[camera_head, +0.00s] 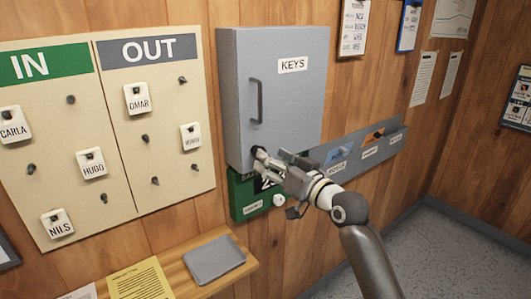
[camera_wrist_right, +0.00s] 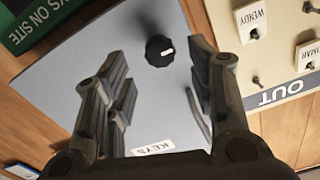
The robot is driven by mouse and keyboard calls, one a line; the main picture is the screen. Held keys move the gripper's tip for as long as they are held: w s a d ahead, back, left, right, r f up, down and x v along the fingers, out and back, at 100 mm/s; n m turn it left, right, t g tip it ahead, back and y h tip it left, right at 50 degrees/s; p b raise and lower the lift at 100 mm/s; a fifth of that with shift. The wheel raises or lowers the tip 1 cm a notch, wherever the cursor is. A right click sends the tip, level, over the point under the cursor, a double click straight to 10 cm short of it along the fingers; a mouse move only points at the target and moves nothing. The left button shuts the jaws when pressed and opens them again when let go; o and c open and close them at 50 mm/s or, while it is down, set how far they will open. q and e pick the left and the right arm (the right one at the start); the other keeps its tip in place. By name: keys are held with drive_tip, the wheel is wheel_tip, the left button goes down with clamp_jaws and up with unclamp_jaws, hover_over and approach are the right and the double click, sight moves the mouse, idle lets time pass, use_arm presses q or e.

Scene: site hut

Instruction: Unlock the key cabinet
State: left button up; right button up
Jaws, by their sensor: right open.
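The grey key cabinet (camera_head: 290,100) with a KEYS label (camera_head: 292,65) hangs on the wooden wall, its door shut. A dark vertical handle (camera_head: 257,101) is on the door's left side. In the right wrist view the cabinet (camera_wrist_right: 140,100) appears turned round, with a round black knob (camera_wrist_right: 160,50) bearing a short white mark. My right gripper (camera_head: 268,162) is at the door's lower left, over the knob, which it mostly hides in the head view. In the wrist view its open fingers (camera_wrist_right: 162,80) stand either side of the knob, apart from it. My left gripper is out of view.
An IN/OUT board (camera_head: 120,190) with name tags on pegs hangs left of the cabinet. A green board (camera_head: 241,195) lies just below it, and a grey wall rack (camera_head: 372,142) to its right. A wooden shelf (camera_head: 240,272) with a grey tablet-like item (camera_head: 214,259) is below.

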sight(253, 151)
drive_tip(key=shift+p+x, duration=0.3)
drive_tip(key=shift+x, duration=1.45)
drive_tip(key=c, duration=1)
